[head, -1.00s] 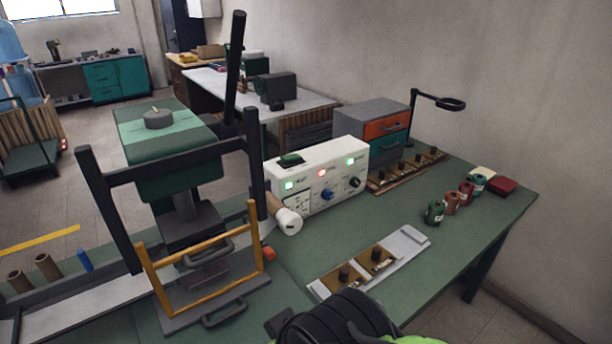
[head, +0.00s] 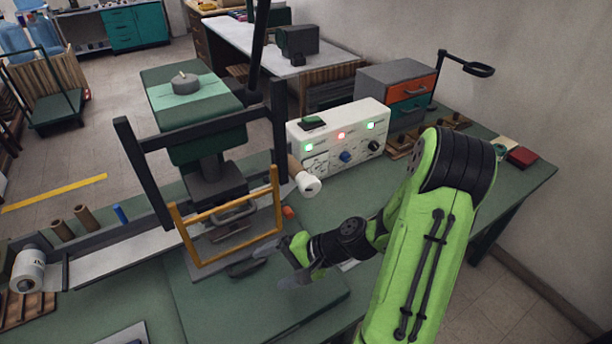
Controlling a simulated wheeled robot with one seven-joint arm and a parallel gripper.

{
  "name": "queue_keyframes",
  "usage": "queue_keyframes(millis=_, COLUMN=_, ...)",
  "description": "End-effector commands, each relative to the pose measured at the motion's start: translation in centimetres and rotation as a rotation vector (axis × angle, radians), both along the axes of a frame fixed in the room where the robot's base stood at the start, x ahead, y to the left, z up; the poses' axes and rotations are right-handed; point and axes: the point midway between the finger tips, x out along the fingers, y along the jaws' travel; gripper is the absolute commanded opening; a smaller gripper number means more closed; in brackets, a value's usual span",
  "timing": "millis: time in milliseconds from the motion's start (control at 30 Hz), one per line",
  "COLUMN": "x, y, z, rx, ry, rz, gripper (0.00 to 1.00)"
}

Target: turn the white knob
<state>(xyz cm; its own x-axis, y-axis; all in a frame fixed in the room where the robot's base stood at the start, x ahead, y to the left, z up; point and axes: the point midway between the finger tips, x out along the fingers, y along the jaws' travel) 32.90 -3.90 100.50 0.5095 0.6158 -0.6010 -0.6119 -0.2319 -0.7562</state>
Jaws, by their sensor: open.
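A white cylinder (head: 308,184), the only white knob-like part I can make out, sits on the end of a tan shaft at the right side of the press (head: 205,190). It stands in front of the white control box (head: 340,140), which carries a blue knob and a black knob. My gripper (head: 272,268) is open and empty, low over the bench in front of the press's orange guard frame (head: 225,222). It is below and left of the white cylinder, apart from it. The fingertips are hard to make out.
The upright dark posts (head: 280,140) and orange frame stand close to my gripper. A drawer unit (head: 395,90) and a lamp arm (head: 467,65) are behind. A white roll (head: 28,270) lies at left.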

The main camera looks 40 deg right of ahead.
Motion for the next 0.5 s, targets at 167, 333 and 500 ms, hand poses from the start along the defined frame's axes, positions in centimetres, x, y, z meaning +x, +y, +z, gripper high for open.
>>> queue_keyframes(millis=167, x=2.3, y=-6.1, z=1.3, rx=0.436, ry=-0.088, rz=-0.469, gripper=0.88)
queue_keyframes(millis=333, x=2.0, y=-14.3, z=2.4, rx=0.811, ry=-0.207, rz=-0.904, gripper=0.88)
queue_keyframes(millis=500, x=0.7, y=-18.5, z=2.3, rx=0.985, ry=-0.270, rz=-1.104, gripper=0.88)
